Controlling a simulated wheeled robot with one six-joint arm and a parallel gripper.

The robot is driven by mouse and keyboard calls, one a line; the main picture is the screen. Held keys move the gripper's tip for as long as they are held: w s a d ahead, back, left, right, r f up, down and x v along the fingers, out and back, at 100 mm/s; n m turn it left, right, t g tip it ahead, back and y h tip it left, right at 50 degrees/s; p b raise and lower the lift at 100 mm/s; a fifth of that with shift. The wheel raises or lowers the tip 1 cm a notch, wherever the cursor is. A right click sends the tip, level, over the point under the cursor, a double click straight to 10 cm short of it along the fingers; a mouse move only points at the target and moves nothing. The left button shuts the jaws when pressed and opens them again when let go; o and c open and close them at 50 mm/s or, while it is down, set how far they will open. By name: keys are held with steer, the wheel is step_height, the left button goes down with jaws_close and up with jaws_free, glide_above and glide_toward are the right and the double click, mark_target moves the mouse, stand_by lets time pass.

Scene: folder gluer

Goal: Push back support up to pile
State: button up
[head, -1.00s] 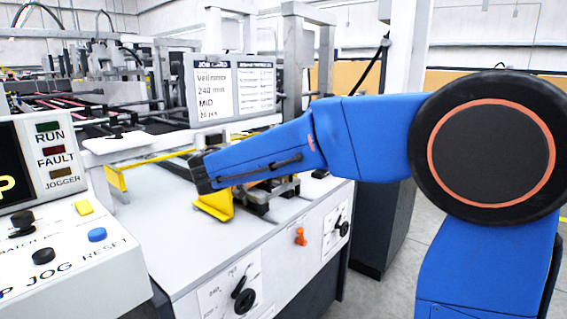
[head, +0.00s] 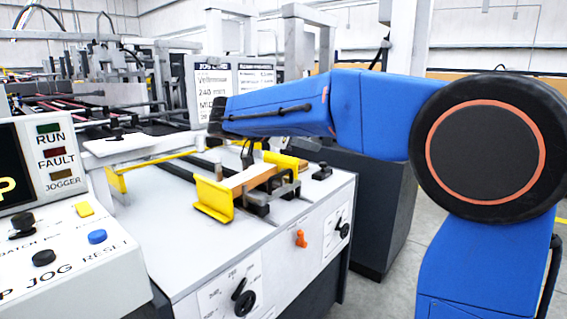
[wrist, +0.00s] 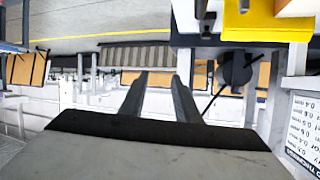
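A yellow upright plate (head: 214,198), perhaps the back support, stands at the near left end of a small assembly on the grey machine top. Against it lies a flat tan and white stack (head: 250,178), likely the pile. A yellow rounded piece (head: 280,160) sits at the stack's far right end, on dark brackets. My gripper (head: 247,155) hangs beneath the blue arm, above and behind the stack, mostly hidden by the arm. In the wrist view its two dark fingers (wrist: 160,78) are apart with nothing between them. A yellow part (wrist: 262,20) shows at that view's top edge.
A yellow bar (head: 160,159) crosses the machine top behind the assembly. The job card board (head: 205,85) stands behind my arm. A control panel (head: 70,225) with buttons is at left. An orange knob (head: 301,239) and black dials are on the front face.

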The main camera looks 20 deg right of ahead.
steer(key=d+g+y, duration=0.1)
steer(key=n+g+y, duration=0.2)
steer(key=n+y, duration=0.2)
steer(key=y, duration=0.9)
glide_toward(283, 174)
steer(key=f, duration=0.2)
steer(key=w+f, duration=0.1)
steer(key=f, duration=0.1)
steer(key=a+f, duration=0.1)
steer(key=f, duration=0.2)
steer(key=shift+w, duration=0.4)
jaws_close()
